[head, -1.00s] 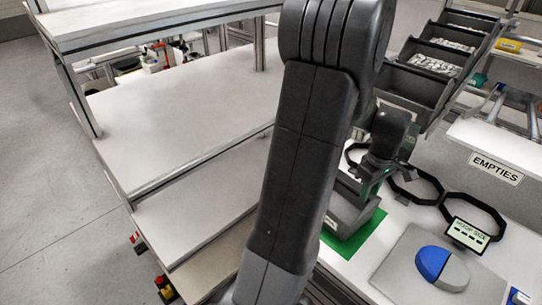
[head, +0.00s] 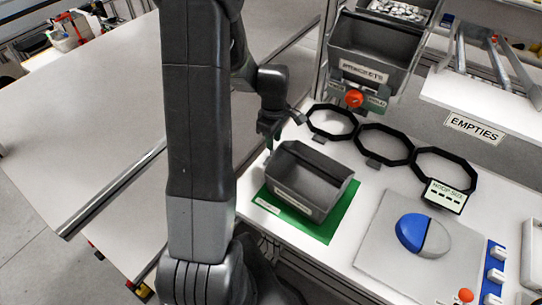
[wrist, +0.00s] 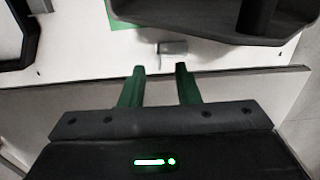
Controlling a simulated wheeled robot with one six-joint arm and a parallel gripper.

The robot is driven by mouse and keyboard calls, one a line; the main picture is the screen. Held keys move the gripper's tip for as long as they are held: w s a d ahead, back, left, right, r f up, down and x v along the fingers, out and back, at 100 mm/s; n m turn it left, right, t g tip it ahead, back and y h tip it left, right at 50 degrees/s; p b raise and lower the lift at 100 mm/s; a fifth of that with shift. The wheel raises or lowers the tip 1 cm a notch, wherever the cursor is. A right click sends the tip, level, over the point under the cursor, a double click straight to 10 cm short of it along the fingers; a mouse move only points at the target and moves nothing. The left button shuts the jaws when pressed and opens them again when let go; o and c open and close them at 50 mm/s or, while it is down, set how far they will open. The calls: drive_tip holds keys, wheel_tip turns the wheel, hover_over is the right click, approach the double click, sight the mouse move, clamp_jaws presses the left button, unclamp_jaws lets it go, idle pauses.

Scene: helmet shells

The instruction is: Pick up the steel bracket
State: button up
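A small grey metal piece, which looks like the steel bracket (wrist: 172,48), lies on the white bench in the wrist view, beside the dark bin and near the green mat. My gripper (wrist: 160,69) is open, its two green fingers apart with nothing between them. The piece is just beyond the fingertips, roughly in line with the gap. In the head view my gripper (head: 268,145) hangs low at the far left corner of the grey bin (head: 302,199). I cannot make out the bracket there.
The grey bin stands on a green mat (head: 325,232). A bin labelled BRACKETS (head: 365,50) is mounted above the bench. Several black octagonal rings (head: 384,144) lie behind. A grey pad with a blue-and-grey dome (head: 422,234) is at right. The bench edge runs close to my gripper.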

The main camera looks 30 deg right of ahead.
sight(270, 157)
drive_tip(key=shift+w+f+p, duration=0.15)
drive_tip(key=shift+f+p, duration=0.5)
drive_tip(key=shift+f, duration=2.3)
clamp_jaws()
